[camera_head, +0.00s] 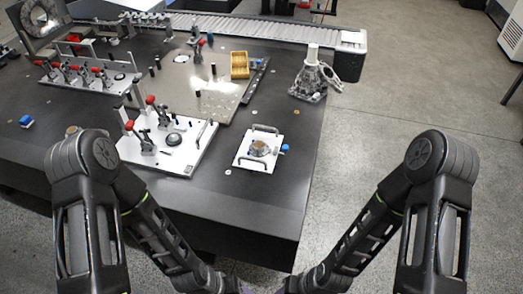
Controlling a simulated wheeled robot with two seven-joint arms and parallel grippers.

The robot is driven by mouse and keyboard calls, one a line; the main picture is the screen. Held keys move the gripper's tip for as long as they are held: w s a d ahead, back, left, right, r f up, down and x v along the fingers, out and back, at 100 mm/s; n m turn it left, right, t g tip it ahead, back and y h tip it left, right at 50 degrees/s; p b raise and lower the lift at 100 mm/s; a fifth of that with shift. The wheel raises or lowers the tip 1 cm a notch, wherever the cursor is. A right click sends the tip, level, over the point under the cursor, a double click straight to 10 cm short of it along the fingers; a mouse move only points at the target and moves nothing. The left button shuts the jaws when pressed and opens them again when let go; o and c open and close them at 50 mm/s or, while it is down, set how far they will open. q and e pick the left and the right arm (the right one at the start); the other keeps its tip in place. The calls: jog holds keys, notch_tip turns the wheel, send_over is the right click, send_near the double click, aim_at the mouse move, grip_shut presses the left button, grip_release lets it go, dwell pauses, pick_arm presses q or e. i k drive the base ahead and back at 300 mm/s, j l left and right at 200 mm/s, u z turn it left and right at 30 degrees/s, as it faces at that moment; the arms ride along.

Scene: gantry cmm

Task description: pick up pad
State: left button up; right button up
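I cannot tell for certain which thing is the pad. A white square plate (243,158) with two dark handles lies near the table's right edge, with a round brownish part on its middle. A small blue object (284,148) is at the plate's right side. Another small blue-and-white object (26,121) lies on the far left of the table. Both my arms reach down to the bottom edge of the picture, in front of the table. Both grippers are cut off below the picture, so their fingers are hidden.
The dark table (262,205) has bare room at its front right. A white fixture plate (190,158) with red-tipped clamps stands left of the handled plate. Behind are a yellow bin (239,66), a grey metal casting (308,82) and a conveyor (260,29).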

aim_at(27, 121)
jog(key=u, duration=1.65)
jog(key=z, duration=1.15)
jog(key=i+j, duration=0.1)
jog(key=j, duration=0.25)
jog(key=i+j+z, duration=0.1)
jog(key=j, duration=0.2)
jog(key=i+j, duration=0.15)
jog(key=j, duration=0.2)
jog(key=i+j+z, duration=0.25)
jog(key=j, duration=0.35)
jog(key=j+z, duration=0.3)
jog(key=j, duration=0.3)
jog(key=j+z, duration=0.25)
jog(key=j, duration=0.4)
jog(key=j+z, duration=0.3)
jog(key=j, duration=0.35)
jog(key=k+j+z, duration=0.1)
jog(key=j+z, duration=0.15)
jog(key=j, duration=0.4)
jog(key=k+j+z, duration=0.15)
jog(key=j+z, duration=0.15)
jog(key=j, duration=0.3)
